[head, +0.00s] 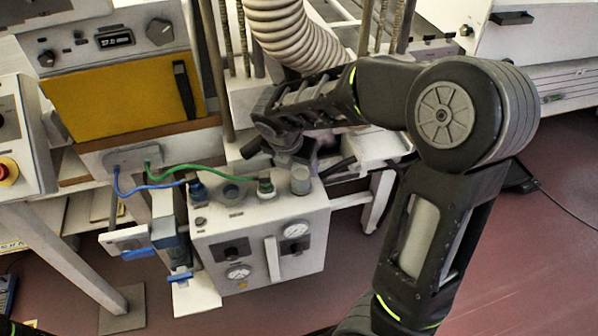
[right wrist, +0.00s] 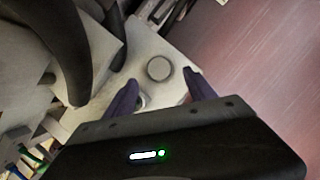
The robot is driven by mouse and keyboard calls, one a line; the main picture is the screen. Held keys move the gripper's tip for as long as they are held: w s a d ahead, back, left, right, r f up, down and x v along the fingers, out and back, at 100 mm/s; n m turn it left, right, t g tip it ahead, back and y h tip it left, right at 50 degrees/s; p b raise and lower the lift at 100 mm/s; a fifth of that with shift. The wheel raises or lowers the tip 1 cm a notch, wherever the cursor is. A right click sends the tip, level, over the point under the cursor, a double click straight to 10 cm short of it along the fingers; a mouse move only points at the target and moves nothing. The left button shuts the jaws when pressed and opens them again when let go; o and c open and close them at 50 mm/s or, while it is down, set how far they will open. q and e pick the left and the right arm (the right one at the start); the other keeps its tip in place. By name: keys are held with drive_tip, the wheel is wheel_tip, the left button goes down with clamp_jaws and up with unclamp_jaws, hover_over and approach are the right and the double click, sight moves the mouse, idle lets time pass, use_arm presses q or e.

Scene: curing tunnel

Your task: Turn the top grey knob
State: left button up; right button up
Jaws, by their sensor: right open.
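The top grey knob (head: 300,180) is a short upright cylinder at the right end of the white control box's (head: 261,236) top. In the right wrist view a round grey knob (right wrist: 159,68) lies between and slightly beyond my fingertips, with no clear contact. A second round fitting (right wrist: 141,100) is partly hidden near the left finger. My right gripper (head: 308,156) is just behind the knob in the head view, partly hidden by its own wrist. Its purple fingers (right wrist: 159,78) are spread, with nothing held. My left gripper is out of view.
Green (head: 265,186) and blue (head: 196,189) plugs with cables stand on the box top, left of the knob. A ribbed hose (head: 290,35) hangs behind. Red floor (head: 500,265) is open at right.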

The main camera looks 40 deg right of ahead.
sight(301, 174)
drive_tip(key=shift+x, duration=4)
drive_tip(key=shift+w, duration=0.1)
drive_tip(key=shift+c, duration=0.3)
drive_tip(key=shift+a, duration=0.1)
drive_tip(key=c, duration=1.3)
